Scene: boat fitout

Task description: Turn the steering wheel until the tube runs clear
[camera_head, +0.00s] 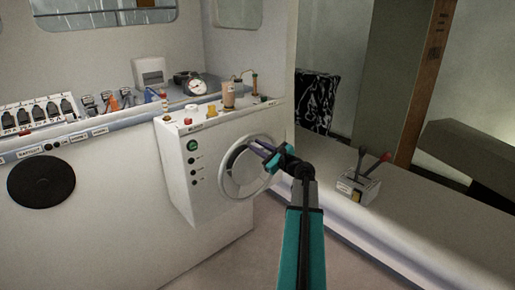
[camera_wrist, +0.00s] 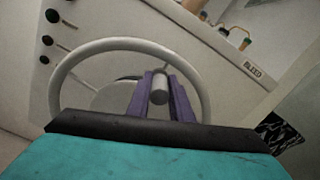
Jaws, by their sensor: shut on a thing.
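The steering wheel (camera_head: 224,174) is a pale grey ring on the front of a white console box (camera_head: 180,165). In the wrist view the wheel rim (camera_wrist: 70,68) fills the middle, with a short grey knob (camera_wrist: 159,92) standing out from it. My gripper (camera_head: 262,152) reaches the upper right of the wheel; its purple fingers (camera_wrist: 160,103) are shut on this knob, one on each side. On top of the console stand a brown-orange bottle (camera_head: 229,95) and a thin tube (camera_head: 243,73) arching to a small amber cylinder (camera_head: 254,83). The tube's contents are too small to tell.
A round gauge (camera_head: 197,87), switches (camera_head: 68,106) and a yellow cap (camera_head: 211,111) sit along the dash and console top. A two-lever throttle box (camera_head: 358,185) stands on the ledge right of my arm. Floor below the wheel is clear.

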